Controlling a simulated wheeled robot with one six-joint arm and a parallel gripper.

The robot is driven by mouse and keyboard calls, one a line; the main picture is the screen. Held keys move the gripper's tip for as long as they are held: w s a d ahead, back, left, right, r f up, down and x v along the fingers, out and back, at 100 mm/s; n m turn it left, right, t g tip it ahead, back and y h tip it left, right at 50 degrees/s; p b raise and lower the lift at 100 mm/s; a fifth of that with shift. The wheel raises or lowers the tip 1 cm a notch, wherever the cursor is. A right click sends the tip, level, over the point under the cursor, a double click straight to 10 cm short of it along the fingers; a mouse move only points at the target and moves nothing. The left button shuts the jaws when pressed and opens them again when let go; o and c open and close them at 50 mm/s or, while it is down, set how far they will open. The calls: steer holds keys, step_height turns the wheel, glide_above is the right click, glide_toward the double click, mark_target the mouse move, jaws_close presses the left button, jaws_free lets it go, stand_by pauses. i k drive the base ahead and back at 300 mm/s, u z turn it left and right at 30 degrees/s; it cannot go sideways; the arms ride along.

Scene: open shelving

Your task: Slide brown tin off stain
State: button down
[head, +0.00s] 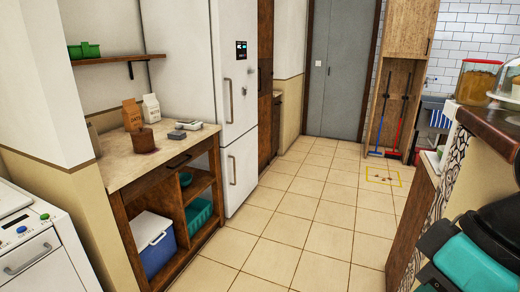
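The brown tin (143,140) stands upright on the pale counter top (110,173) at the left. A dark reddish stain (156,151) shows at the foot of the tin, at its right side; the tin hides the rest of it. My gripper's fingers are not in view. Black and teal parts of my arm show at the lower right, far from the tin.
Two cartons (132,114) stand behind the tin. Grey blocks (187,124) lie to its right. Under the counter are a blue-and-white cooler (153,243) and a teal crate (198,215). A white fridge (232,100) stands beyond. The tiled floor (290,215) before the counter is clear.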

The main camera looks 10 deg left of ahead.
mark_target(146, 145)
steer(key=u, duration=0.1)
steer(key=i, duration=2.05)
steer(key=u, duration=1)
steer(key=i, duration=1.4)
steer(key=u, duration=1.05)
steer(key=i, duration=0.5)
steer(key=u, duration=0.2)
